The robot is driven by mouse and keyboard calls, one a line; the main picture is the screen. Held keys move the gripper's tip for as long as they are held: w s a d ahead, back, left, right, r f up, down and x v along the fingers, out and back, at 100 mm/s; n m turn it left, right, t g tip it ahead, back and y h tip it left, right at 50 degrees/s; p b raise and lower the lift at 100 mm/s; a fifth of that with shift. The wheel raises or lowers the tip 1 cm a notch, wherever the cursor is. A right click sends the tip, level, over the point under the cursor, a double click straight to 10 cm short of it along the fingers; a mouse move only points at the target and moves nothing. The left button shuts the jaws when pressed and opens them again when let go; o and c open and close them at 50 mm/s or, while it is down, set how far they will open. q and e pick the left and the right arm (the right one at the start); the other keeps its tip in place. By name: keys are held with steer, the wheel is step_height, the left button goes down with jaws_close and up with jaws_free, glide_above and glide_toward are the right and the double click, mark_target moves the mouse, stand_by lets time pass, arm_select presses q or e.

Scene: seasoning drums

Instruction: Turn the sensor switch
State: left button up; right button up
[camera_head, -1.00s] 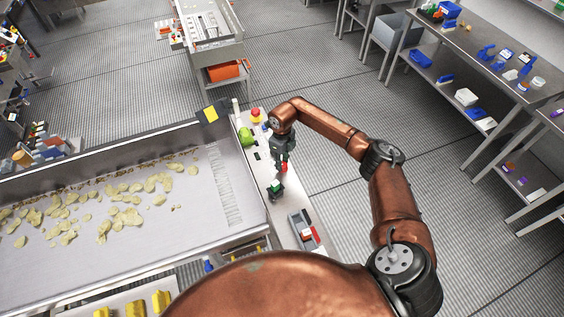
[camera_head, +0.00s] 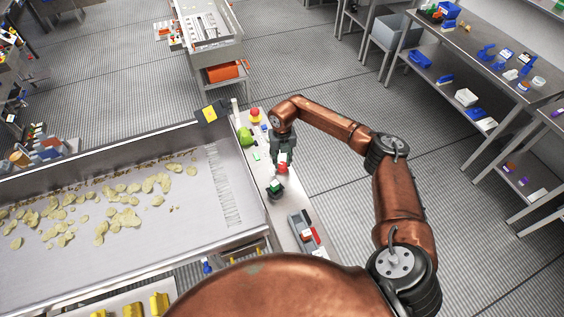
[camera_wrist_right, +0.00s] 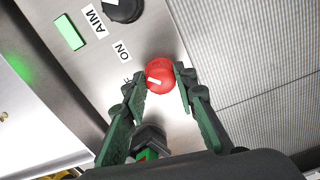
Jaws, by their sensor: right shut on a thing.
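The sensor switch is a round red knob with a white mark (camera_wrist_right: 161,76) on the metal control panel (camera_wrist_right: 62,18), beside an "ON" label (camera_wrist_right: 122,51). A partly covered label lies by the left fingertip. My right gripper (camera_wrist_right: 158,80) has its two green-grey fingers on either side of the red knob, shut on it. In the head view my right gripper (camera_head: 283,167) reaches down over the panel strip, and the red knob (camera_head: 282,168) shows at its fingertips. My left gripper is not in view.
A black knob (camera_wrist_right: 122,8) by the "AIM" label and a lit green indicator (camera_wrist_right: 69,32) are near the red knob. The chip conveyor tray (camera_head: 236,175) is left of the panel. A red-topped yellow button (camera_head: 255,116) stands at the panel's far end.

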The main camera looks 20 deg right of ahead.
mark_target(282, 164)
steer(key=shift+m, duration=1.2)
steer(key=o, duration=1.2)
steer(key=shift+c, duration=0.2)
steer(key=shift+r, duration=0.1)
step_height(282, 164, up, 12)
